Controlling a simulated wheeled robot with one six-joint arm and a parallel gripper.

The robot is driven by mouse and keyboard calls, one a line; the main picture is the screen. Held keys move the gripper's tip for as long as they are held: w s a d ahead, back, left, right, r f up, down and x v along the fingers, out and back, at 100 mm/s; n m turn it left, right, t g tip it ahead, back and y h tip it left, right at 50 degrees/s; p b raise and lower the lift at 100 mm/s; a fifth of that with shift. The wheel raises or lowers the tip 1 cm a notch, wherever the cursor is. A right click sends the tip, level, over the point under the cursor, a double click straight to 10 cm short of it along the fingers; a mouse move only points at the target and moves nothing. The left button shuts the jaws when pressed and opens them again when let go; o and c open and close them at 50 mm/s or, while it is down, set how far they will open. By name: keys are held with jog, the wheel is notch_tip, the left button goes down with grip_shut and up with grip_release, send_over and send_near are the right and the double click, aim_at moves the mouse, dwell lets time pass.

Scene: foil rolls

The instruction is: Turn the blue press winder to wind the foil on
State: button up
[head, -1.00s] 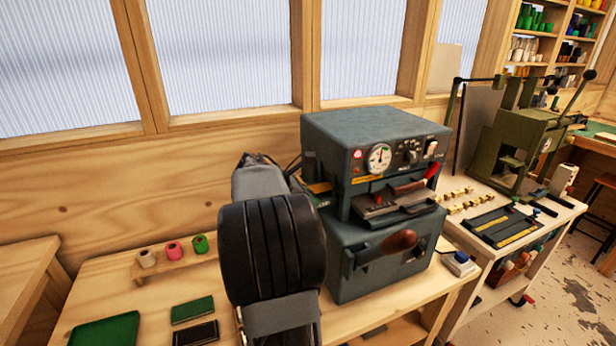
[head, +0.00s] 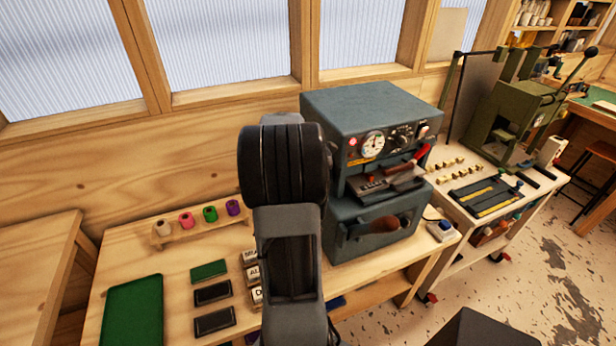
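The blue-grey press (head: 365,110) stands on the wooden bench in the middle of the head view. Its front shows a dial, knobs, a red-handled tool (head: 412,162) and a brown wooden handle (head: 384,224) low down. No winder can be made out on it, and my arm covers part of its left side. Foil-coloured rolls stand on a small wooden rack at the left: cream (head: 163,228), pink (head: 186,219), green (head: 210,213) and purple (head: 233,207). My arm stands upright left of the press. My gripper does not show.
A green tray (head: 133,312), small dark and green pads (head: 212,292) and white letter blocks (head: 250,257) lie on the front left of the bench (head: 120,262). An olive-green press (head: 508,125) stands on a cart at the right. Open floor (head: 520,290) lies at the lower right.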

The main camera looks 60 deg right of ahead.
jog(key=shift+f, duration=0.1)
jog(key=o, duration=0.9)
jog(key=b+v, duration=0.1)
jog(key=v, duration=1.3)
jog(key=shift+b, duration=0.35)
